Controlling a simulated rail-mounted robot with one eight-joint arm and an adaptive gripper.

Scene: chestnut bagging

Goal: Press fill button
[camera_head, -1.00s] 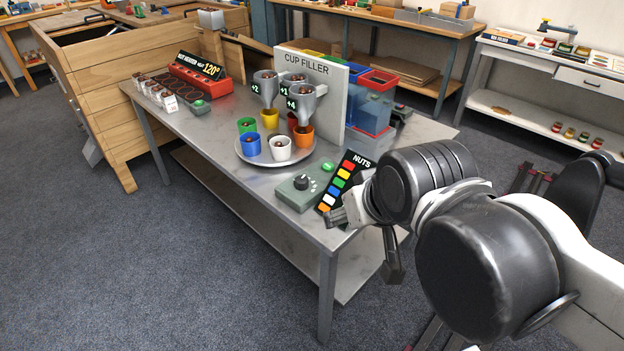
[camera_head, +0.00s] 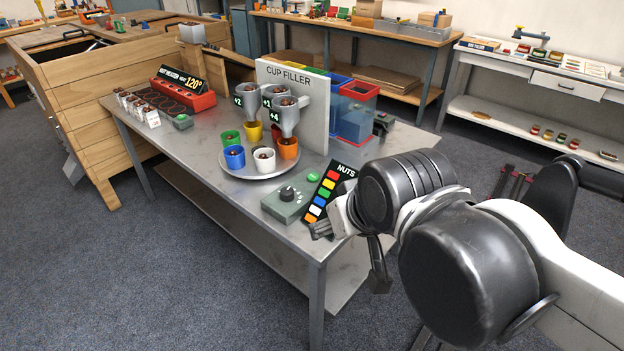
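The cup filler (camera_head: 306,110) stands on the metal table, with grey funnels marked +2, +1 and +4 over a round tray (camera_head: 262,174) of coloured cups. In front of it lies a grey-green control box (camera_head: 272,207) with a black knob (camera_head: 288,194). A green button (camera_head: 313,177) sits at its far right corner; I cannot read a label on it. My gripper (camera_head: 348,260) is at the table's front right corner, right of the box and apart from the button. Its fingers are spread, one toward the box and one hanging down, with nothing seen between them.
A black NUTS panel with coloured squares (camera_head: 326,192) stands between the box and my gripper. Blue and red bins (camera_head: 355,118) are behind the filler. The red nut heater (camera_head: 190,97) and another green-button box (camera_head: 181,121) are at the far left. The table front is bare.

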